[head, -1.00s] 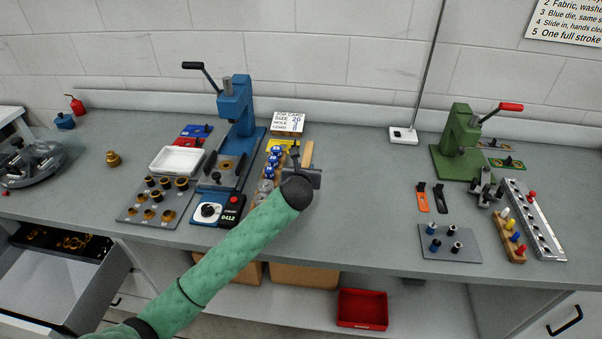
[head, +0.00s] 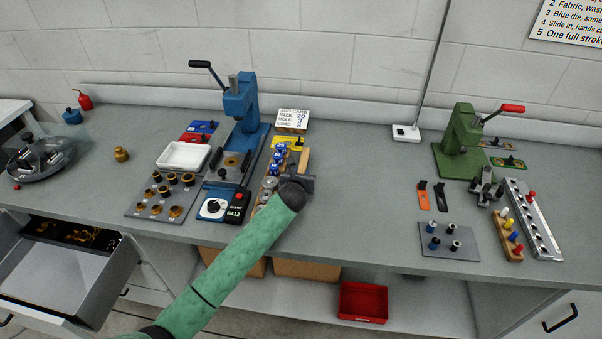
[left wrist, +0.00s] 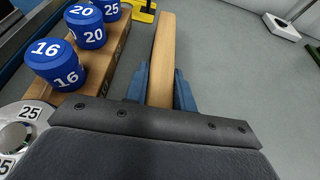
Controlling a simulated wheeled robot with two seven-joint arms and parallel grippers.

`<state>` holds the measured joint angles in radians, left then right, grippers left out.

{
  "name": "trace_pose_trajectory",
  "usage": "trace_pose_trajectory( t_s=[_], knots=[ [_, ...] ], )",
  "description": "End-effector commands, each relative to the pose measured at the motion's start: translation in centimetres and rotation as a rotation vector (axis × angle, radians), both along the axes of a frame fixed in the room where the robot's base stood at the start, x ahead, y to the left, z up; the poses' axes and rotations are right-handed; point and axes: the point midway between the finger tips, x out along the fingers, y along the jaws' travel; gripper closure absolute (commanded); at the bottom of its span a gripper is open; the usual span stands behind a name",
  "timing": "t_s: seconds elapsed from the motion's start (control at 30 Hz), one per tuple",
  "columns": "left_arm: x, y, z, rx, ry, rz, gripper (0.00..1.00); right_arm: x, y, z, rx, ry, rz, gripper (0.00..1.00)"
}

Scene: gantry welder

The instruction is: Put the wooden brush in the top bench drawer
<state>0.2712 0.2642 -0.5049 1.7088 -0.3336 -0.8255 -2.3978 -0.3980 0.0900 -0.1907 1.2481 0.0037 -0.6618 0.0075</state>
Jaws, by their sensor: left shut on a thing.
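The wooden brush (head: 304,158) lies at the right side of the block of blue-capped dies, mostly hidden by my gripper in the head view. In the left wrist view its long, pale wooden handle (left wrist: 165,45) runs away from me between the blue fingers. My left gripper (left wrist: 160,88) is shut on it, close over the bench top. The same gripper (head: 300,182) shows at the end of my green arm. The bench drawer (head: 75,275) at the lower left stands open, with a dark section and brass-coloured pieces at its back. My right gripper is out of view.
The blue press (head: 238,110), white tray (head: 183,156) and die plate (head: 160,198) stand left of my gripper. The die block (left wrist: 95,75) is close beside the brush. The bench right of the brush is clear up to the green press (head: 460,140). A red bin (head: 362,303) sits below.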

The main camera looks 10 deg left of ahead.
Motion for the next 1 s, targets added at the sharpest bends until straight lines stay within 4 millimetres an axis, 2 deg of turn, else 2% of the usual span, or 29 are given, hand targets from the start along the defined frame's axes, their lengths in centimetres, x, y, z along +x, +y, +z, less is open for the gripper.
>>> trace_pose_trajectory(
  t_s=[0.17, 0.2, 0.3, 0.67, 0.8, 1.0],
  knots=[
    [0.0, 0.0, -0.1, 0.001, 0.0, 0.0, 1.0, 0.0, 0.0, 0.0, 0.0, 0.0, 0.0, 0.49],
    [0.0, 0.0, -0.2, 0.001, 0.0, 0.0, 0.73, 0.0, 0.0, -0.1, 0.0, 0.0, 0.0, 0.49],
    [0.0, 0.0, -0.2, 0.0, 0.0, 0.0, 0.53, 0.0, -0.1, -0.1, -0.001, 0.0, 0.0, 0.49],
    [-0.1, 0.0, 0.1, -0.001, -0.001, -0.001, 0.53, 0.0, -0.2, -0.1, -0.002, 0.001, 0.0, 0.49],
    [-1.4, 0.0, 0.5, 0.001, -0.002, -0.002, 0.53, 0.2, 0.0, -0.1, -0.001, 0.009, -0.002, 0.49],
    [-4.9, 0.0, 1.8, 0.001, -0.002, -0.003, 0.53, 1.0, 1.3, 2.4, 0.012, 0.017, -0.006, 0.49]
  ],
)
